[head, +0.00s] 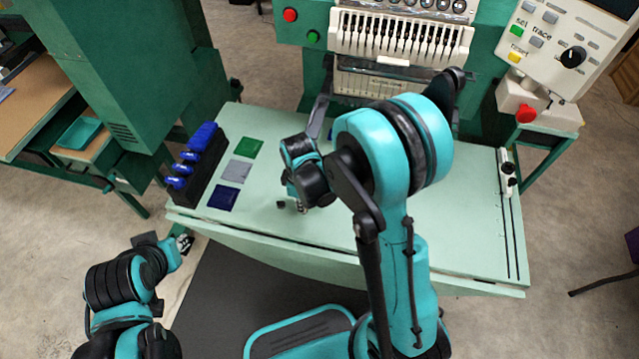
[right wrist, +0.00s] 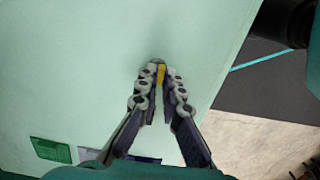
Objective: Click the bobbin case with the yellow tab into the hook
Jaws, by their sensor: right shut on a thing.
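My right gripper (right wrist: 161,72) is shut in the right wrist view on a small piece whose yellow tab (right wrist: 160,74) shows between the fingertips. The rest of this piece, the bobbin case, is hidden by the fingers. In the head view the right gripper (head: 300,205) is low over the left half of the pale green table, and its tips are too small to read. The hook cannot be made out on the machine (head: 390,85). My left gripper (head: 182,243) is by the table's front left corner; its fingers are not clear.
The pale green table (head: 450,230) is mostly bare. Green (head: 248,147), grey (head: 236,171) and blue (head: 222,197) squares lie at its left, beside a black rack (head: 205,172) of blue pieces. A control panel (head: 560,45) stands at the upper right.

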